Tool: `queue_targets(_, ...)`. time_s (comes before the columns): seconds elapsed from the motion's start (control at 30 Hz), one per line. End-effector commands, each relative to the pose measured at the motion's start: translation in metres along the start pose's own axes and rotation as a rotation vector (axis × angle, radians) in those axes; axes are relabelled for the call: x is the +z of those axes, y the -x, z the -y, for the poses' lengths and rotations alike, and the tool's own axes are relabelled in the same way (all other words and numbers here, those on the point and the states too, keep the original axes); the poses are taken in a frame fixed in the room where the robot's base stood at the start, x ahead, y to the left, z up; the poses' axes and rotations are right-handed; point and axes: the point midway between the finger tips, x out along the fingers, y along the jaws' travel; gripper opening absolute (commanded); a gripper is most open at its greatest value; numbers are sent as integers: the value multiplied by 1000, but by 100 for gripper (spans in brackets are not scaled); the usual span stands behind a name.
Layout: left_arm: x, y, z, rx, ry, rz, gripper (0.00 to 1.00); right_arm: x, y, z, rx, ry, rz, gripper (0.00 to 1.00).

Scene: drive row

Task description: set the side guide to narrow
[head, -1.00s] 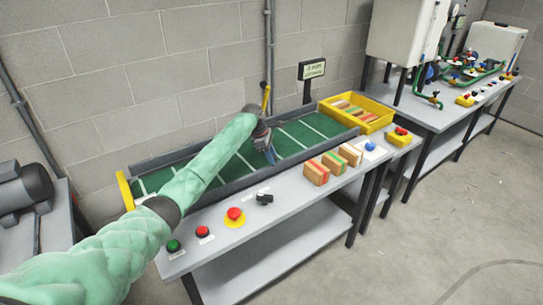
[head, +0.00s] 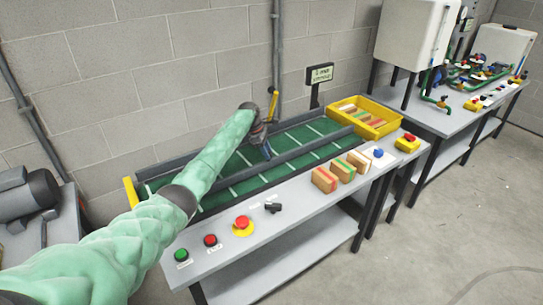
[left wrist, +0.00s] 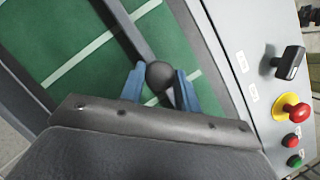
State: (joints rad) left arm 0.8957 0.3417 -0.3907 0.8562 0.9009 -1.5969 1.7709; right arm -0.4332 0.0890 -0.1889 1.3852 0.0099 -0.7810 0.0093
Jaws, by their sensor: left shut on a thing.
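The side guide is a dark bar (head: 312,148) running lengthwise over the green belt (head: 247,186), with green showing on both sides of it. Its round black knob (left wrist: 160,75) sits between the blue fingertips in the left wrist view. My left gripper (head: 266,150) is shut on this knob, above the belt; it also shows in the left wrist view (left wrist: 160,88). The knob is hidden behind the gripper in the head view. My right gripper is not in view.
A green button (head: 181,255), red button (head: 210,240), red mushroom button (head: 242,223) and black switch (head: 273,207) line the front ledge. Striped blocks (head: 324,179) stand farther right. A yellow crate (head: 379,131) is at the belt's far end, near a sign (head: 319,74).

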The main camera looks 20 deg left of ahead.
Motion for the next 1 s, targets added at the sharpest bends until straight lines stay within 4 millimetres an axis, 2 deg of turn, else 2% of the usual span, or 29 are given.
queue_targets(0.13,-5,4,-7,3,-1,3,0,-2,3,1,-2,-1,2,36)
queue_targets(0.43,-6,6,-9,7,-1,1,0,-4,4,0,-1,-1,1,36)
queue_targets(0.47,-6,7,-9,7,-1,1,34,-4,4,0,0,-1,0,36)
queue_targets(0.57,-6,7,-9,7,-1,1,54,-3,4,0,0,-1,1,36)
queue_targets(0.87,-6,5,-7,2,-1,2,54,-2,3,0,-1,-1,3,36)
queue_targets(1.0,-7,14,-8,3,-2,1,54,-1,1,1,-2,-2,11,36)
